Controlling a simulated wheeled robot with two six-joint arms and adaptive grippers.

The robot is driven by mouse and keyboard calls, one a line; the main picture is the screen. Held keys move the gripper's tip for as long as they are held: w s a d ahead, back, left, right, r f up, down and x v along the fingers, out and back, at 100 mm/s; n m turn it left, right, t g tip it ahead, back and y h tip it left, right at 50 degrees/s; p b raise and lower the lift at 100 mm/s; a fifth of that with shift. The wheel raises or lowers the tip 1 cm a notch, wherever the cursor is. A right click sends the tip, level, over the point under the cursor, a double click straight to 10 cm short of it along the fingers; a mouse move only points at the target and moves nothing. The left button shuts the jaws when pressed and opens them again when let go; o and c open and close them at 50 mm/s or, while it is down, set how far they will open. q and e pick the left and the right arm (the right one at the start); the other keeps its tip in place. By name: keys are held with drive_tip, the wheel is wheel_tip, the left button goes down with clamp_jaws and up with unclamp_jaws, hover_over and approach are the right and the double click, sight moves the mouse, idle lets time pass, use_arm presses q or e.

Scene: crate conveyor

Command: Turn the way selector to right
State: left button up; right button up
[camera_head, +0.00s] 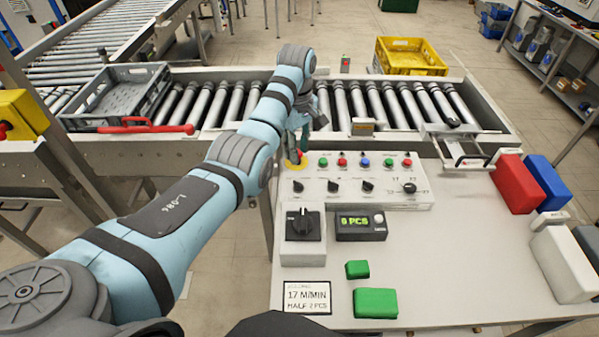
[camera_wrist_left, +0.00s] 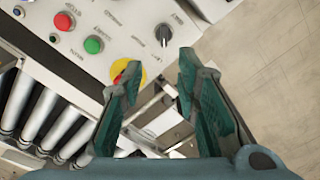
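The control panel (camera_head: 355,205) carries a row of small black selector knobs, among them a leftmost knob (camera_head: 298,186), a second knob (camera_head: 333,185) and a third knob (camera_head: 367,187). Their labels are too small to read, so I cannot tell which is the way selector. One black knob (camera_wrist_left: 163,35) shows in the left wrist view, just beyond my fingertips. My left gripper (camera_head: 299,148) hovers over the panel's left end by the red-and-yellow stop button (camera_head: 293,163). In the left wrist view its fingers (camera_wrist_left: 160,63) are apart and empty. My right gripper is not seen.
A larger black rotary switch (camera_head: 303,224) and a display box (camera_head: 360,226) stand in front of the panel. Green blocks (camera_head: 375,303) lie nearer. Behind is the roller conveyor (camera_head: 240,105) with a grey crate (camera_head: 105,115). Red (camera_head: 516,185) and blue (camera_head: 548,183) blocks stand right.

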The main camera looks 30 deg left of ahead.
use_arm(q)
hover_over(296, 180)
drive_tip(key=s, duration=0.1)
wheel_tip(296, 180, down, 4)
drive_tip(key=shift+s+f, duration=0.15)
drive_tip(key=shift+f, duration=0.05)
drive_tip(key=f+b, duration=0.1)
drive_tip(key=f, duration=0.1)
drive_tip(key=w+f, duration=0.1)
drive_tip(key=f, duration=0.2)
drive_tip(key=shift+w+f+b, duration=0.15)
drive_tip(key=shift+f+b, duration=0.2)
drive_tip(key=shift+b, duration=0.05)
drive_tip(key=shift+w+f, duration=0.15)
drive_tip(key=shift+f, duration=0.25)
drive_tip(key=shift+s+r, duration=0.25)
drive_tip(key=shift+s, duration=0.05)
drive_tip(key=shift+c, duration=1)
clamp_jaws()
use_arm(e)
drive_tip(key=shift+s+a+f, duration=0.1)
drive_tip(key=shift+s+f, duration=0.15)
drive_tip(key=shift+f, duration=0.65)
